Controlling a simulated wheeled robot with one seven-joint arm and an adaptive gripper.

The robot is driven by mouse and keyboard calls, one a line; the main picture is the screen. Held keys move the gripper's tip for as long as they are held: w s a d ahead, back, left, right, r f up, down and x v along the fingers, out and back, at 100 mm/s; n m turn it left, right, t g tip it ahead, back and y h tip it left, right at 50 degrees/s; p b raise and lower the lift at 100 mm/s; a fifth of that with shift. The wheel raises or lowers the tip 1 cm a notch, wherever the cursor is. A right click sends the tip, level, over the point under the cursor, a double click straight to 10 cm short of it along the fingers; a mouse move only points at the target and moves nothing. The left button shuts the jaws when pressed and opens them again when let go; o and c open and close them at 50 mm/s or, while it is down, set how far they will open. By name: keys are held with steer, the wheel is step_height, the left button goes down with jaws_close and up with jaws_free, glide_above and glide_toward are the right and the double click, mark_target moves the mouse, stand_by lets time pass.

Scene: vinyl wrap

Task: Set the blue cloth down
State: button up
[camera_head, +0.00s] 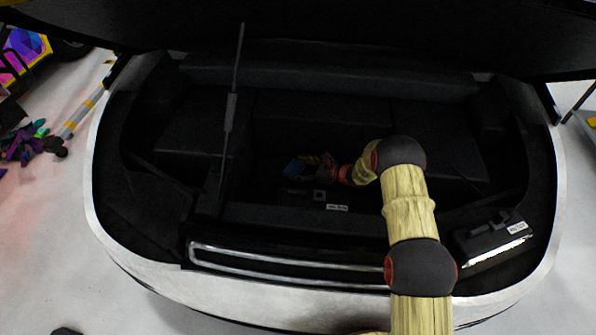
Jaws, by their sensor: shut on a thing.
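My gripper (318,165) is at the end of my arm, reaching down into the dark open compartment of a white vehicle. It is shut on the blue cloth (293,168), a small dark-blue patch just left of the fingers. The cloth is dim and small, and part of it is hidden by the fingers. I cannot tell whether the cloth touches the compartment floor.
The compartment's white front edge (160,277) curves below my arm. A thin dark rod (236,75) stands left of the gripper. A dark box with a white label (490,240) sits at the right. Colourful objects (27,142) lie on the floor outside, at the left.

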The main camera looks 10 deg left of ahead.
steer(key=shift+f, duration=0.1)
steer(key=o, duration=0.9)
steer(key=shift+o, duration=0.6)
